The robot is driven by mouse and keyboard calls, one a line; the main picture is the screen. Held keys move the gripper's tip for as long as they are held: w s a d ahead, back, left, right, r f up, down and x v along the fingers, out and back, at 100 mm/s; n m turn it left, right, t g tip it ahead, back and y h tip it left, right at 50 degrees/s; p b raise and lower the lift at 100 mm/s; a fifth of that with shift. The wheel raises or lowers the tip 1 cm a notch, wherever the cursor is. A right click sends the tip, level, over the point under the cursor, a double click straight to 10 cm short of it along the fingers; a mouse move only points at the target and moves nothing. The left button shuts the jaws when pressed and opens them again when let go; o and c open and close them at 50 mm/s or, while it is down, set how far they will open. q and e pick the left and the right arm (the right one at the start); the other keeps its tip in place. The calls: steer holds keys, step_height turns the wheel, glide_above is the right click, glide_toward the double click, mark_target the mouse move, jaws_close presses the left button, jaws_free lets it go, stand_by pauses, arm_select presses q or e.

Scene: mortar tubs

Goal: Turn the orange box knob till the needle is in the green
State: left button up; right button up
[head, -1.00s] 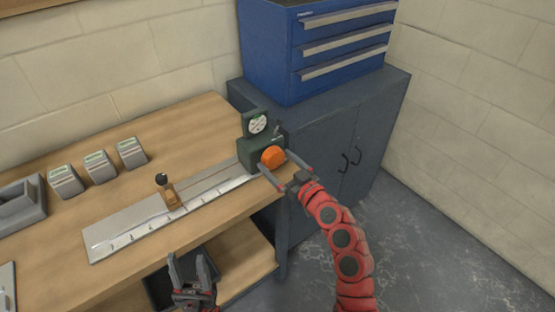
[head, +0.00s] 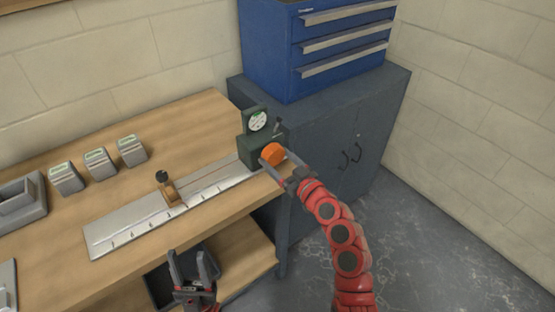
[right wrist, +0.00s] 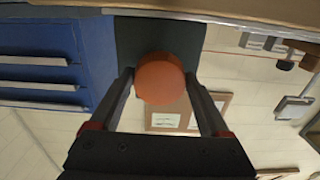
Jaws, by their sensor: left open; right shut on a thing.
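The orange knob (head: 272,154) is on the front of a dark green box (head: 256,149) at the right end of the bench. A round dial (head: 258,121) with a white face and some green stands on top of the box; its needle is too small to read. My right gripper (head: 276,164) is shut on the knob. In the right wrist view the orange knob (right wrist: 160,78) sits between the two fingertips (right wrist: 160,85). My left gripper (head: 193,262) is open and empty, low in front of the bench, away from the box.
A metal ruled plate (head: 125,222) with a brass slider (head: 172,190) lies left of the box. Several grey blocks (head: 98,163) and a grey tray (head: 20,205) are further left. A grey cabinet (head: 320,140) with a blue drawer unit (head: 315,50) stands behind. Open floor (head: 440,250) lies at right.

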steer(key=m, duration=0.4)
steer(key=shift+b, duration=0.4)
steer(key=m, duration=0.4)
steer(key=shift+m, duration=0.3)
steer(key=m+p, duration=0.1)
steer(key=m, duration=0.3)
steer(key=shift+a+r, duration=0.1)
steer(key=shift+r, duration=0.05)
steer(key=m+p, duration=0.1)
steer(key=m, duration=0.5)
steer(key=shift+s+p, duration=0.1)
steer(key=shift+p, duration=0.3)
steer(key=o, duration=1.2)
